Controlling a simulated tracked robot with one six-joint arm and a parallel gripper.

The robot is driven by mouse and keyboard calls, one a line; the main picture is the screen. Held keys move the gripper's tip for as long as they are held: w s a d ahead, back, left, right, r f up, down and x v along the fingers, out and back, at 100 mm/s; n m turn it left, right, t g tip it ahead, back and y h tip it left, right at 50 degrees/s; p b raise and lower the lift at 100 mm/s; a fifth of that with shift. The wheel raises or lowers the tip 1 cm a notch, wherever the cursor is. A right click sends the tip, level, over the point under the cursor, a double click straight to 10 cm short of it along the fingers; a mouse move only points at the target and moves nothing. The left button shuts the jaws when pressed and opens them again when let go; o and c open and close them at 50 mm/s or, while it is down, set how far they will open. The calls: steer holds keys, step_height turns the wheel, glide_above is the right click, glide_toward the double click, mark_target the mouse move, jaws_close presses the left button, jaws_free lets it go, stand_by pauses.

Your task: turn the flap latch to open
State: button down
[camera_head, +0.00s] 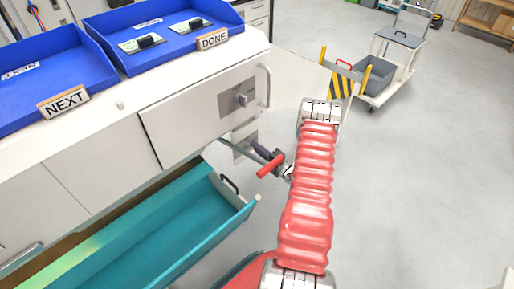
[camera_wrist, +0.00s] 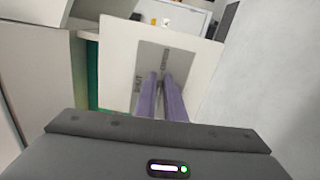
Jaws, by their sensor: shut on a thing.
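The flap (camera_wrist: 118,62) is a pale panel with a grey latch plate (camera_wrist: 150,60) in the wrist view. Small lettering sits at the plate's top right and left edges, too blurred to read surely. My gripper (camera_wrist: 163,78) reaches onto the plate with its two purple fingers close together, shut on the latch handle, which they hide. How far the handle is turned cannot be seen.
Another grey plate with a knob (camera_head: 240,98) is on the cabinet front above. An open teal drawer (camera_head: 180,235) juts out below. Blue trays marked NEXT (camera_head: 62,102) and DONE (camera_head: 214,40) stand on top. A trolley (camera_head: 375,75) stands at the back right. The floor on the right is clear.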

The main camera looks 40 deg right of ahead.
steer(key=shift+a+f+m, duration=0.4)
steer(key=shift+a, duration=0.2)
steer(key=c, duration=1.9)
jaws_free()
steer(key=shift+o, duration=0.3)
steer(key=shift+d+r, duration=0.1)
steer(key=shift+d, duration=0.15)
steer(key=shift+s+r, duration=0.1)
steer(key=shift+s, duration=0.05)
steer(key=s, duration=1.3)
steer(key=shift+s+d, duration=0.15)
steer(key=shift+s, duration=0.1)
